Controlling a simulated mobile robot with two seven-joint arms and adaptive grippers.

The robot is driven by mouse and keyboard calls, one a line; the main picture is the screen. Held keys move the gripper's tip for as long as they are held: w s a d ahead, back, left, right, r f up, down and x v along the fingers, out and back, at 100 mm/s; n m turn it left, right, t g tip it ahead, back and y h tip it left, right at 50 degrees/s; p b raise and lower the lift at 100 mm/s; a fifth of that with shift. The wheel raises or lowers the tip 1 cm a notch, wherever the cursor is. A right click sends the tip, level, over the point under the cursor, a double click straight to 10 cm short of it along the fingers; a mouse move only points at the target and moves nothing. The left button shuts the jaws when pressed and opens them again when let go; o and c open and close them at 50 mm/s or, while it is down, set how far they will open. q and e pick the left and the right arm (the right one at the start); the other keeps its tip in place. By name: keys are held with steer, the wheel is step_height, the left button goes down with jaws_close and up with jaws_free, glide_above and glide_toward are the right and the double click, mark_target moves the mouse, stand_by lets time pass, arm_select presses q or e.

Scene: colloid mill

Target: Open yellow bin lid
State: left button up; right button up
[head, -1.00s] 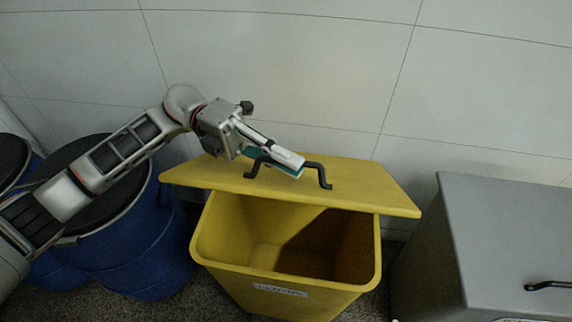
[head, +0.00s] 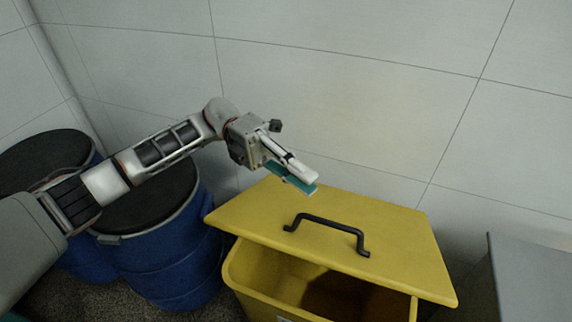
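The yellow bin (head: 252,277) stands on the floor with its front part uncovered and its dark inside showing. Its yellow lid (head: 400,240) lies shifted toward the wall, over the rear of the opening. The black lid handle (head: 330,222) is on top of the lid, with nothing holding it. My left gripper (head: 308,184), with white and teal fingers, is above the lid's back left part, apart from the handle. It holds nothing visible. The fingers are seen from the side, so their gap cannot be judged. My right gripper is not in view.
Blue drums (head: 180,255) with black tops stand left of the bin, under my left arm. A grey box (head: 530,275) stands to the right. A tiled wall (head: 350,110) is close behind the bin and lid.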

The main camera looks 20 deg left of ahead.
arm_select(q)
steer(key=shift+v, duration=2.45)
